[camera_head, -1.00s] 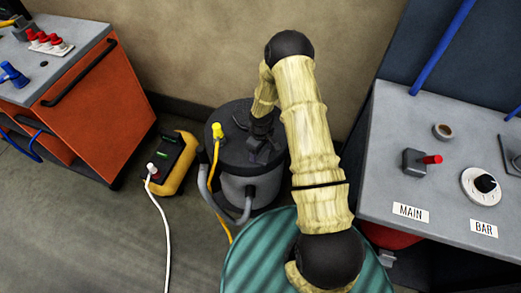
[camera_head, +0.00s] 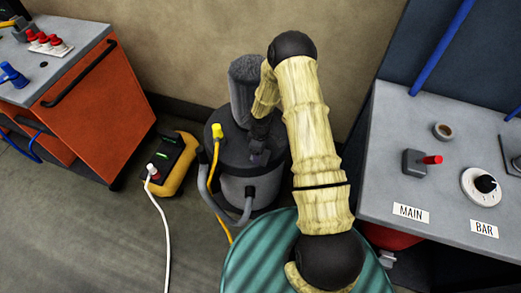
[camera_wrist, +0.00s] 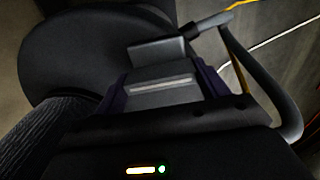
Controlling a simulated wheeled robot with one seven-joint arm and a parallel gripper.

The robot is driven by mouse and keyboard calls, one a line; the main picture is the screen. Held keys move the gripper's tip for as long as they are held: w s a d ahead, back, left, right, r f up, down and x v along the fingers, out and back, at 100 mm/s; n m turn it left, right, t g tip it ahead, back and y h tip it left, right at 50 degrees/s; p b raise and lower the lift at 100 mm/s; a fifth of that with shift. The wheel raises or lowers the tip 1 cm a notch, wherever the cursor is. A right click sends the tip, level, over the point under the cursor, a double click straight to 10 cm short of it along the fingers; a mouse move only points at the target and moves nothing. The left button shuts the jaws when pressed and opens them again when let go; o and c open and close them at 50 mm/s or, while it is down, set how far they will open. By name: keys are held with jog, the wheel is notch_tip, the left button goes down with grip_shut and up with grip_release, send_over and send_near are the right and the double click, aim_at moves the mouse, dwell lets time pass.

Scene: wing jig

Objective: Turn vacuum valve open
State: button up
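A small grey valve block with a red lever (camera_head: 430,160) sits on the grey bench at right, above the label MAIN; nothing is labelled vacuum valve. The lever points right. My gripper (camera_head: 259,148) is far to its left, low over the black lid of a round vacuum cleaner (camera_head: 227,150). In the wrist view, grey blocks fill the area by my gripper (camera_wrist: 162,85), with the dark lid (camera_wrist: 75,55) behind; whether the fingers grip anything is unclear. A grey, rough-surfaced cylinder (camera_head: 244,88) stands up behind my gripper. A dark ribbed surface (camera_wrist: 60,130) shows at lower left.
A BAR dial (camera_head: 482,186) and a small brown cup (camera_head: 442,131) share the right bench. A yellow device (camera_head: 172,163) with a white cable lies on the floor. An orange cabinet (camera_head: 98,120) stands left. A green ribbed drum top (camera_head: 250,262) is under my arm.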

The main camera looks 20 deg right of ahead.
jog(key=o, duration=0.4)
jog(key=shift+o, duration=0.2)
notch_tip(320, 180, up, 17)
jog(key=shift+r+b, duration=0.2)
jog(key=shift+b, duration=0.1)
jog(key=shift+r, duration=0.1)
dwell(0.4)
jog(key=s+r+m+t+p, duration=0.2)
jog(key=s+r+m, duration=0.9)
jog(key=s+r, duration=0.5)
jog(key=shift+s+r+t+p, duration=0.3)
jog(key=shift+s+r+p, duration=0.05)
jog(key=shift+s, duration=0.75)
